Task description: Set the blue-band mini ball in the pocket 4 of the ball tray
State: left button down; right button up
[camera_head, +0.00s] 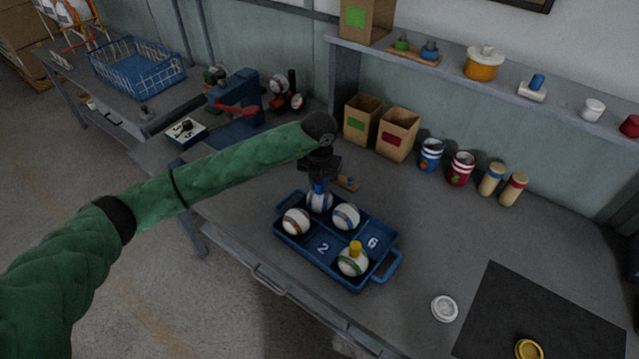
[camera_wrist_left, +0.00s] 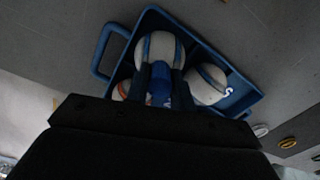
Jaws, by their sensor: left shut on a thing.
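The blue ball tray (camera_head: 330,265) lies on the grey bench, and its rim also shows in the left wrist view (camera_wrist_left: 118,30). The blue-band mini ball (camera_head: 319,203) is at the tray's back left pocket, upright with its blue knob on top. My left gripper (camera_head: 319,182) is above it, shut on the knob; in the wrist view the fingers flank the knob (camera_wrist_left: 160,82) with the ball (camera_wrist_left: 160,48) beyond. I cannot tell whether the ball rests on the pocket floor. That pocket's number is hidden. My right gripper is not in view.
An orange-band ball (camera_head: 296,222), another blue-banded ball (camera_head: 346,217) and a yellow-knobbed ball (camera_head: 353,262) sit in other pockets. The pockets marked 2 and 6 are empty. A white disc (camera_head: 444,309) lies to the right.

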pick_arm(q)
jog(key=c, duration=1.3)
grip_release()
jog(key=shift+c, duration=0.2)
jog(key=shift+o, duration=0.7)
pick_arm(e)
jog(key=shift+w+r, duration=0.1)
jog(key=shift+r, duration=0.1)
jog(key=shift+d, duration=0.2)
pick_arm(q)
notch_tip(320, 180, up, 12)
jog(key=p, duration=0.2)
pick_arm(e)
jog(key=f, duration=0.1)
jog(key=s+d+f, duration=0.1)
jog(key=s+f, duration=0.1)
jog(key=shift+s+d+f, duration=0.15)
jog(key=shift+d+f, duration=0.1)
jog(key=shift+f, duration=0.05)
